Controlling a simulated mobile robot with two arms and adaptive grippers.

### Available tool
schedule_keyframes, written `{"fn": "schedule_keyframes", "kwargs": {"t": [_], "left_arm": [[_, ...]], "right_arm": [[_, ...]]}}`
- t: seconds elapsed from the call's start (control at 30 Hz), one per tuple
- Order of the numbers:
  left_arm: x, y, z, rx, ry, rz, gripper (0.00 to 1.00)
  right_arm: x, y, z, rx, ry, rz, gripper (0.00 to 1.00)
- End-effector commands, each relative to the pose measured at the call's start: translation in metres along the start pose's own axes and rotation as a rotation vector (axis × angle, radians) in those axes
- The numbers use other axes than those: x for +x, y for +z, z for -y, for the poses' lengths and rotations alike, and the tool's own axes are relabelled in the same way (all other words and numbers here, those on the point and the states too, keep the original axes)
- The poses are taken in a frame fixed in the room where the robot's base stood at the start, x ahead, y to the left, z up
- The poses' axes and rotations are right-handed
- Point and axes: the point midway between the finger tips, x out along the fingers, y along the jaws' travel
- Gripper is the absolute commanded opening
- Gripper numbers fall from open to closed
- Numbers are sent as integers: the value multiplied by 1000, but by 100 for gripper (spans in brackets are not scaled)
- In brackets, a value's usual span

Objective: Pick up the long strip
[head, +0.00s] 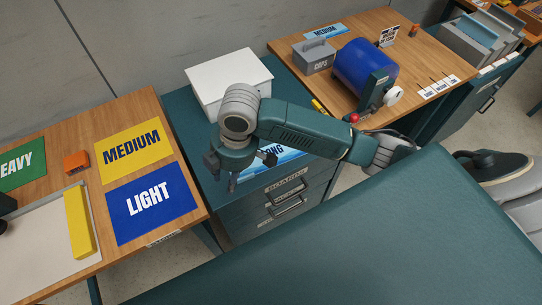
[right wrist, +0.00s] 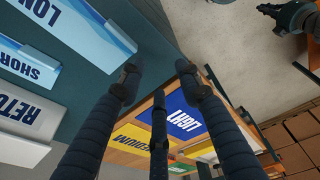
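My right gripper (head: 238,172) hangs over the left front part of the teal cabinet top in the head view. In the right wrist view its fingers (right wrist: 158,82) are spread apart with nothing between them. A blue and white piece marked LONG (head: 285,162) lies on the cabinet top, partly hidden behind my right arm. In the right wrist view, the LONG piece (right wrist: 75,22) is at the upper left, apart from the fingers. A pale blue strip (right wrist: 112,32) runs along its edge. A dark gripper-like part (right wrist: 290,14), possibly my left gripper, is at the top right, too cut off to read.
A white box (head: 228,80) stands at the cabinet's back. The left wooden table holds yellow MEDIUM (head: 132,148) and blue LIGHT (head: 150,204) mats. A blue cylinder (head: 364,68) stands on the right table.

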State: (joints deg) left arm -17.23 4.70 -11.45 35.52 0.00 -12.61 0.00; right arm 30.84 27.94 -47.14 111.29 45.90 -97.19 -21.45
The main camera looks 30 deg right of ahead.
Motion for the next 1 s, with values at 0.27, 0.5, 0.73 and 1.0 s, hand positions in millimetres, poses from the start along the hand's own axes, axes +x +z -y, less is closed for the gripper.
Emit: {"fn": "schedule_keyframes", "kwargs": {"t": [0.27, 0.5, 0.73, 1.0], "left_arm": [[-1, -2, -3, 0, 4, -2, 0], [-6, -3, -4, 0, 4, -3, 0], [-9, -3, -3, 0, 4, -3, 0], [-24, -4, -3, -1, 3, -2, 0]], "right_arm": [[-49, 44, -39, -173, -47, 187, 34], [-28, 55, -39, -186, -63, 208, 34], [-2, 59, -40, -186, -58, 205, 34], [28, 62, -38, -185, -61, 206, 34]]}}
